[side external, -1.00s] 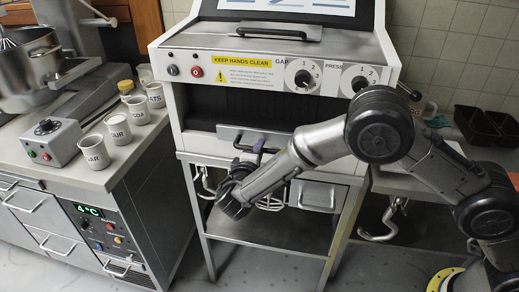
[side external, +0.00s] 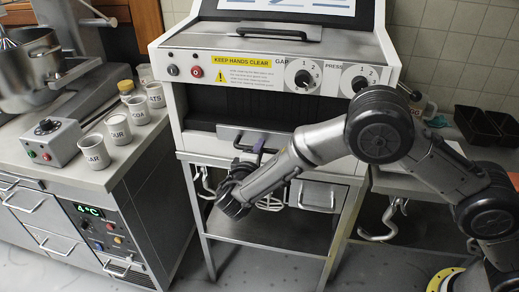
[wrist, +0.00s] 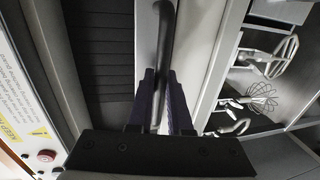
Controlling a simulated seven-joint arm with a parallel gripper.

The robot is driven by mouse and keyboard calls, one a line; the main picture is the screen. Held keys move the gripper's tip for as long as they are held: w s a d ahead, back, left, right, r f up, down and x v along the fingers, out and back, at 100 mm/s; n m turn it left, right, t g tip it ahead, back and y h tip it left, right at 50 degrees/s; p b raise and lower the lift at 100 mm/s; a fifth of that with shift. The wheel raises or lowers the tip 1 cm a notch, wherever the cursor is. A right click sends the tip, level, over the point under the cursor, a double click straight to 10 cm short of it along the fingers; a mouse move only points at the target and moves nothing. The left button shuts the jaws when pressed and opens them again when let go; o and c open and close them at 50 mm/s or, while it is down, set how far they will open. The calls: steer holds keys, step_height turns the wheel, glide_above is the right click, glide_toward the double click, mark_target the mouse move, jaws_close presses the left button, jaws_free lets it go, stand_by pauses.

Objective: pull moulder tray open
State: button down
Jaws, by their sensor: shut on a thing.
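The moulder (side external: 190,95) is a white machine with a dark opening, knobs and a "KEEP HANDS CLEAR" label. Its tray (side external: 225,132) has a pale metal front below the opening, with a dark bar handle (side external: 240,147). In the wrist view the handle (wrist: 166,40) runs between the purple fingers of my gripper (wrist: 163,100). My gripper is shut on the handle. In the side view my gripper (side external: 258,146) is at the tray front and partly hidden by my arm. How far the tray stands out is hard to tell.
Below the tray, a drawer (side external: 318,196) and hanging whisks and beaters (wrist: 262,100) sit under the moulder, above an open shelf (side external: 265,232). A left counter holds labelled cups (side external: 118,128) and a mixer (side external: 30,75). Dark tins (side external: 480,125) stand at the right.

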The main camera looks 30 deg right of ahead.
steer(key=f+v, duration=0.3)
steer(key=v, duration=1.3)
steer(key=shift+s+a+f, duration=0.2)
steer(key=shift+s+a, duration=0.1)
steer(key=c, duration=0.8)
jaws_free()
steer(key=shift+c, duration=0.2)
